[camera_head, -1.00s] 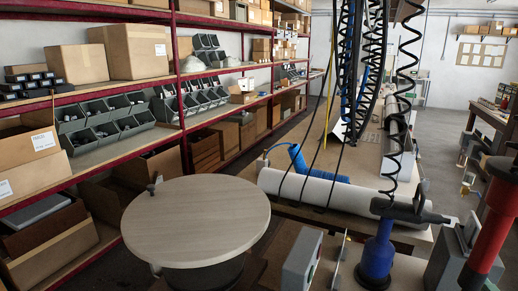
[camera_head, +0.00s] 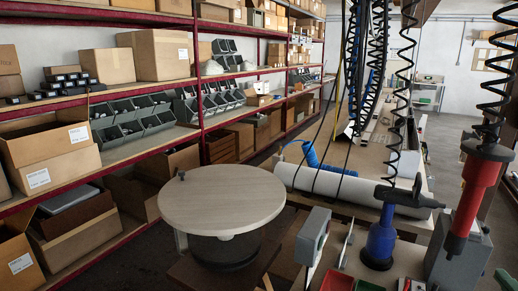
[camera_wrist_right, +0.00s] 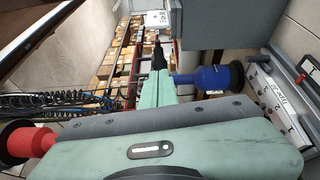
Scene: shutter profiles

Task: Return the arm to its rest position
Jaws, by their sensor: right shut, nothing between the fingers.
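My right gripper (camera_wrist_right: 160,52) shows in the right wrist view as narrow dark fingers at the end of my green hand. The fingers are together with nothing between them. In the head view only a small green piece of my right arm shows at the bottom right corner, beside a grey box (camera_head: 458,250). My left gripper is in neither view.
A blue tool (camera_head: 381,240) with a dark handle stands on the bench, and it also shows in the right wrist view (camera_wrist_right: 208,78). A red cylinder (camera_head: 474,195) hangs on a coiled hose at right. A round table (camera_head: 222,198) stands before loaded shelves.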

